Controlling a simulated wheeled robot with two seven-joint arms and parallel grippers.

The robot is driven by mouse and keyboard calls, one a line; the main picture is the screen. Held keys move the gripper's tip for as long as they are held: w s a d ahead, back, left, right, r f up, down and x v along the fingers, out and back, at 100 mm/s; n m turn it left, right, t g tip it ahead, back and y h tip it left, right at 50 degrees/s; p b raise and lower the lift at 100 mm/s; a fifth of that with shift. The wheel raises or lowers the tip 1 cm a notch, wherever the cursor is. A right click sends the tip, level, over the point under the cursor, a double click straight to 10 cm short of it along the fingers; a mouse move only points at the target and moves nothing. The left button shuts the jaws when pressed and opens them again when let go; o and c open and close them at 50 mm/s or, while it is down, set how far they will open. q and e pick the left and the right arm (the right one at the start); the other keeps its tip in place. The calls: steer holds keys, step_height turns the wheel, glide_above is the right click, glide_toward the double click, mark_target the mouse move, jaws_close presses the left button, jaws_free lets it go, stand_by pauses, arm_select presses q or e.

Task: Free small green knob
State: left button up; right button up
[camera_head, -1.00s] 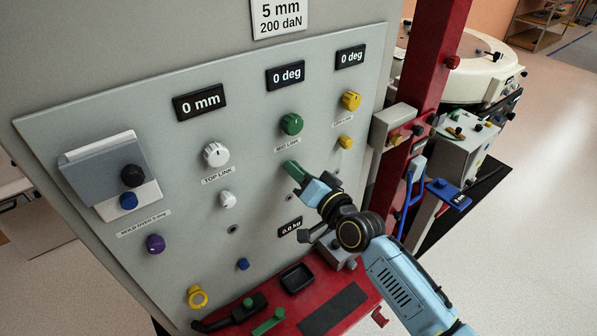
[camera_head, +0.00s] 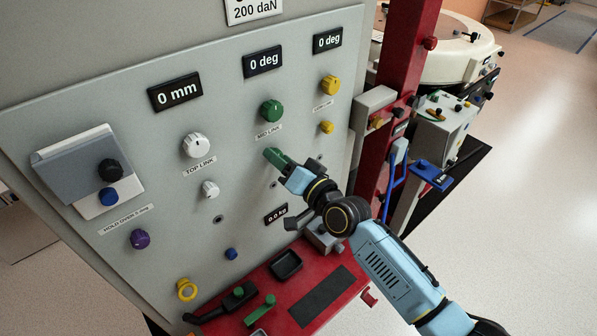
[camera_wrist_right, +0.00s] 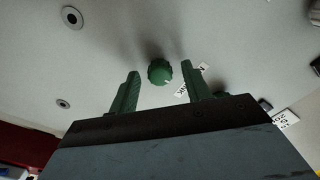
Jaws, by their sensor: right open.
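The small green knob (camera_wrist_right: 159,73) sits on the grey panel and shows between my right gripper's two green fingers in the right wrist view. My right gripper (camera_head: 274,156) is open, with its fingers at the panel just below the MID LINK label. One finger stands on each side of the knob with a gap; I cannot tell how deep the fingers reach around it. In the head view the fingers hide the small knob. The larger green knob (camera_head: 271,111) is above the label. My left gripper is out of view.
A white small knob (camera_head: 210,189) is left of the gripper and a yellow small knob (camera_head: 326,127) is to its right. A red shelf (camera_head: 360,290) with a black tray (camera_head: 286,264) juts out below. A red post (camera_head: 405,70) stands to the right.

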steer(key=v, duration=1.3)
